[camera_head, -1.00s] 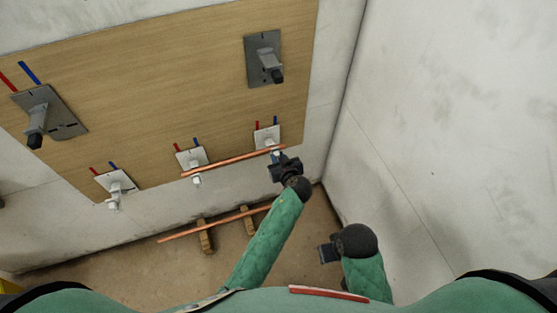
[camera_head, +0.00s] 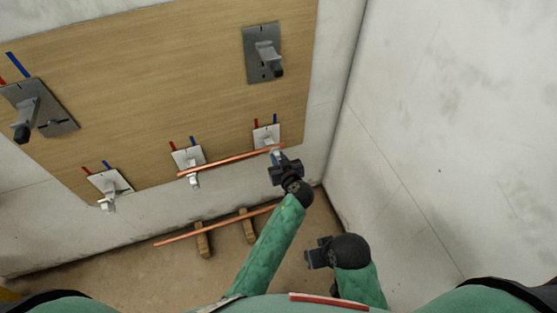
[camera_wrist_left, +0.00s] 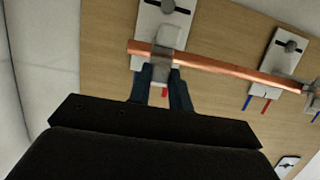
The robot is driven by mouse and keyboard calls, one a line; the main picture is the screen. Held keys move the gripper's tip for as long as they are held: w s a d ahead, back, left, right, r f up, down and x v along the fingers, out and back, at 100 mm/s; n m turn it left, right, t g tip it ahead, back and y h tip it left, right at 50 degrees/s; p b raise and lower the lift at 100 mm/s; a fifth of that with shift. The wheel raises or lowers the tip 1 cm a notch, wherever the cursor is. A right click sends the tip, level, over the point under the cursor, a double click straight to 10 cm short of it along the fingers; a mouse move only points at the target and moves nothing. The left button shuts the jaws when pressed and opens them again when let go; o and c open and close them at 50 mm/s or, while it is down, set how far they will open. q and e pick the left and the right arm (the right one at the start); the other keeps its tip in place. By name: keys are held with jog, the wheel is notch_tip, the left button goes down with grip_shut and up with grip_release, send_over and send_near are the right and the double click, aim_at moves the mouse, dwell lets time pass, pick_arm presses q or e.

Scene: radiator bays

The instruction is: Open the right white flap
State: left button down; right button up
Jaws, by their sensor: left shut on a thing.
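The right white plate (camera_head: 266,137) is on the wooden board, with red and blue marks above it. Its small pale flap (camera_wrist_left: 164,62) lies across the copper pipe near the pipe's end. My left gripper (camera_head: 280,160) is at this flap. In the left wrist view its two dark fingers (camera_wrist_left: 161,88) are on either side of the flap's end, shut on it. The copper pipe (camera_head: 225,162) runs along to the middle white plate (camera_head: 187,158). My right gripper (camera_head: 317,254) hangs low, away from the board; its jaws are too small to read.
A left white plate (camera_head: 108,184) and two grey plates with levers, one upper right (camera_head: 258,68) and one far left (camera_head: 58,122), are on the board. Another copper pipe (camera_head: 180,239) rests on wooden blocks (camera_head: 203,243) on the floor. A bare wall (camera_head: 450,130) stands right.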

pick_arm(q)
jog(key=shift+f, duration=0.15)
dwell(0.3)
jog(key=c, duration=1.3)
grip_release()
